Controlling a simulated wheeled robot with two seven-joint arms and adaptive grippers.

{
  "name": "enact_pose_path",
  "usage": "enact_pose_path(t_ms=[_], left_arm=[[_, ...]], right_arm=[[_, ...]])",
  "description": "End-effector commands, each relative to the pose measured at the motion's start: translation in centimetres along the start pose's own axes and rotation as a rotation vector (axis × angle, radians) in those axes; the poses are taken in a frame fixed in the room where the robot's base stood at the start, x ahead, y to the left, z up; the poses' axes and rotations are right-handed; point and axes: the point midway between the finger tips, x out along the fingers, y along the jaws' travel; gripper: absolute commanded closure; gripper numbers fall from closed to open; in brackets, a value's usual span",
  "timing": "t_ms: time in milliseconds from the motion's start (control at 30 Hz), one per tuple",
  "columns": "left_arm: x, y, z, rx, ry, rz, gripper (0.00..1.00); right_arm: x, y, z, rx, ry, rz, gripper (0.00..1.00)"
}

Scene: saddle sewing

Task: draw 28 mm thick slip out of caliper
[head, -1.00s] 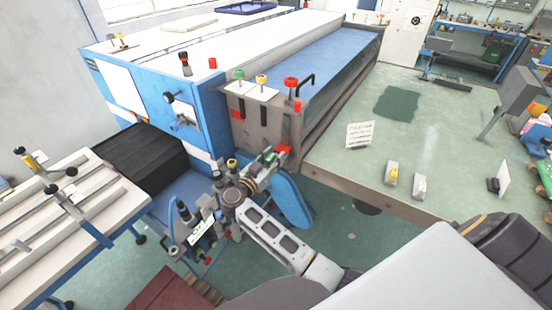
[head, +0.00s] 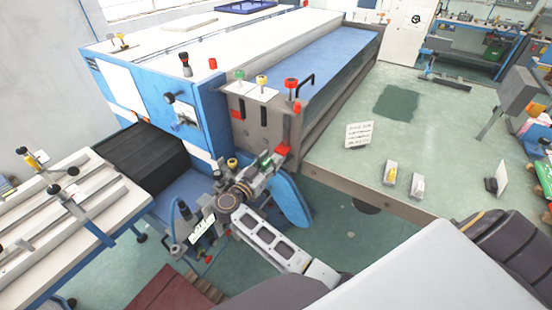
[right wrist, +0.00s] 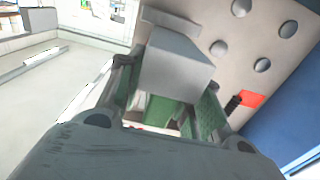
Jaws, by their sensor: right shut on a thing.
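My right gripper (head: 273,160) is at the front corner of the blue and grey machine, just below its end plate. In the right wrist view, a plain grey block (right wrist: 175,65) sits between the green-padded fingers of the gripper (right wrist: 168,108), which is shut on it. I take this block to be the slip. In the head view the fingers and wrist mostly hide it. A small red part (head: 283,149) shows beside the fingertips. I cannot make out the caliper for certain or whether the block touches it. My left gripper is not in view.
The grey end plate (right wrist: 255,40) with round bolts is close beyond the fingers. A green-topped table (head: 445,130) at right carries two small gauges (head: 390,172) and a card (head: 360,134). A white slatted table (head: 75,205) stands at left. Floor shows below my arm.

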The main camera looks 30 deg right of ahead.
Motion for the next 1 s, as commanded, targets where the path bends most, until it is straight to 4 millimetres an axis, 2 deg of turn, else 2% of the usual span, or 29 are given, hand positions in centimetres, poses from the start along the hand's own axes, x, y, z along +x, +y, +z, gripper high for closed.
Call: enact_pose_path(t_ms=[1000], left_arm=[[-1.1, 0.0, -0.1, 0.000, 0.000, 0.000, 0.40]], right_arm=[[-2.5, 0.0, 0.0, 0.000, -0.001, 0.000, 0.87]])
